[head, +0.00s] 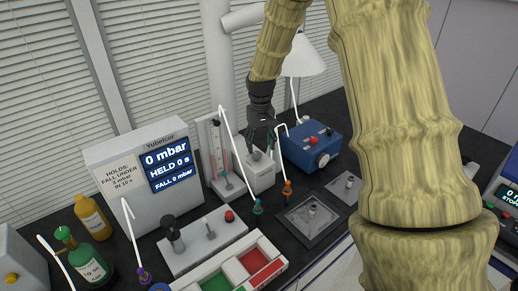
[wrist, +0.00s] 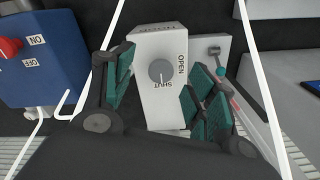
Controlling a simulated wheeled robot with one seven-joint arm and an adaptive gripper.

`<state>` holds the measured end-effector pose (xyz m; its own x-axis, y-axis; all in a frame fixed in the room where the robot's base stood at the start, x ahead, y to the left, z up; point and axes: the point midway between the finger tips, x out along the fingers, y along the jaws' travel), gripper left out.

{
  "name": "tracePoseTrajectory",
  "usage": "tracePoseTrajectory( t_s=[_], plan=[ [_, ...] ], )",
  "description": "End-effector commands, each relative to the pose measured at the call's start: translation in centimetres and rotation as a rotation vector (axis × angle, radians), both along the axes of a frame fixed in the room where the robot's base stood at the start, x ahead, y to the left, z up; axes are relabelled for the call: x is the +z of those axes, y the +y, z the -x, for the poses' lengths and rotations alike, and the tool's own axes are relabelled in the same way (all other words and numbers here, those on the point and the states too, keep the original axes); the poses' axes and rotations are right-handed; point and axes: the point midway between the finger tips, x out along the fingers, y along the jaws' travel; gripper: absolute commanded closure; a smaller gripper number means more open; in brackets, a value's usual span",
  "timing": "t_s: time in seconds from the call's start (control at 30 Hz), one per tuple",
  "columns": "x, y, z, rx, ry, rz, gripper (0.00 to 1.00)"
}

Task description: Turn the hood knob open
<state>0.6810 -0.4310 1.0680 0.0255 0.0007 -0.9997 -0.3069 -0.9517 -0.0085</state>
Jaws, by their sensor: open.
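The hood knob (wrist: 161,71) is a round grey knob on a white box (wrist: 157,112) marked OPEN and SHUT. In the wrist view its pale pointer mark is on the SHUT side. In the head view the white box (head: 262,178) stands between the blue box and the gauge stand, with the knob (head: 256,155) partly hidden by my fingers. My gripper (head: 262,142) is open above the box, pointing down. In the wrist view the green-padded fingers of my gripper (wrist: 163,72) lie on either side of the knob, and nothing is held between them.
A blue box (head: 311,147) with a red switch stands right of the white box. The gauge stand (head: 215,165) is close on the left, with a display unit (head: 150,170) beyond it. White cables (head: 233,140) run near my gripper. A white lamp-like hood (head: 303,57) is behind.

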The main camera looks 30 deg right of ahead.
Motion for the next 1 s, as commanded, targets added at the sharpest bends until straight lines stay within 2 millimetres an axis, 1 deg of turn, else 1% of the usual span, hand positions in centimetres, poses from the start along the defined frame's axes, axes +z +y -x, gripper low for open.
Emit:
tracePoseTrajectory(
  t_s=[0.03,0.1,0.23,0.4,0.5,0.73,0.77,0.9,1.0],
  plan=[
    [-1.0,0.0,-0.4,0.001,0.009,-0.001,0.43],
    [-2.1,0.0,-0.8,0.0,0.011,-0.001,0.43],
    [-3.2,-0.1,-0.8,-0.001,0.01,0.0,0.43],
    [-3.6,-0.2,0.2,-0.004,0.001,0.0,0.43],
    [-3.7,-0.2,0.4,-0.004,-0.001,-0.001,0.43],
    [-4.2,-0.2,-0.5,-0.003,0.006,0.0,0.43],
    [-4.3,-0.1,-0.6,-0.002,0.008,0.001,0.47],
    [-4.4,0.0,-0.8,-0.001,0.009,0.0,0.72],
    [-4.4,0.0,-0.7,-0.001,0.009,0.0,0.89]
  ],
)
